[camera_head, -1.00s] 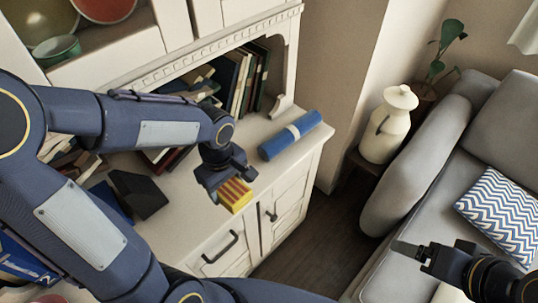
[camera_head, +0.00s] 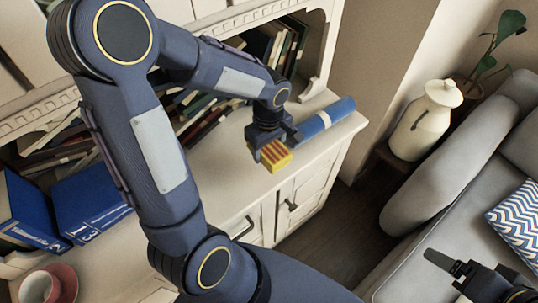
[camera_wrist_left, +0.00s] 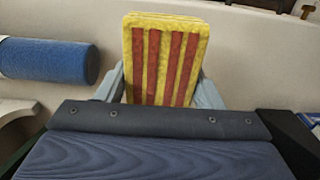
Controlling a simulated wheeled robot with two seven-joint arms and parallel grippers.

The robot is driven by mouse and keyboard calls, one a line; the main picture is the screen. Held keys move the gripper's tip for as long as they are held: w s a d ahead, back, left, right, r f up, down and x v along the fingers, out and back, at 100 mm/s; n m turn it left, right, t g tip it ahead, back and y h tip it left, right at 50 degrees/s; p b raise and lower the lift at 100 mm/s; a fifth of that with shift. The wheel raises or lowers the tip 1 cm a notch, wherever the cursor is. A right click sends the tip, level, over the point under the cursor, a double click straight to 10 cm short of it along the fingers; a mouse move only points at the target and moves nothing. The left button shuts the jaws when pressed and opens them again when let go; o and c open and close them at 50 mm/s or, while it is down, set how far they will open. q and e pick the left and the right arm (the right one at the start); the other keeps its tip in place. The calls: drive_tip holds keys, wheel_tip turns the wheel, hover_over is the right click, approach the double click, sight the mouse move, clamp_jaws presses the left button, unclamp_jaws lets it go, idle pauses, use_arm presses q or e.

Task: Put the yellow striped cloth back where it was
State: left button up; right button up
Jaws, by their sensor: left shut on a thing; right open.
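The yellow cloth with red stripes (camera_head: 273,155) is a folded block held in my left gripper (camera_head: 266,146). It is above the front part of the white cabinet top (camera_head: 228,150) in the head view. In the left wrist view the cloth (camera_wrist_left: 164,58) stands up between the two grey fingers, which press on its sides. Whether its lower edge touches the cabinet top cannot be told. My right gripper (camera_head: 450,264) is at the lower right, in front of the sofa, with nothing seen in it.
A blue roll with a white band (camera_head: 318,122) lies just right of the cloth; it is at the left in the wrist view (camera_wrist_left: 48,60). A cream jug (camera_head: 428,120) and grey sofa (camera_head: 440,185) stand right.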

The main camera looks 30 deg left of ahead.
sight(269, 147)
use_arm(q)
drive_tip(key=w+f, duration=0.1)
drive_tip(key=w+a+f+b, duration=0.1)
drive_tip(key=f, duration=0.1)
wheel_tip(269, 147, down, 4)
drive_tip(key=shift+w+a+r+b, duration=0.15)
drive_tip(key=shift+r+b, duration=0.1)
drive_tip(key=shift+b, duration=0.95)
drive_tip(key=shift+r, duration=0.15)
drive_tip(key=o, duration=1)
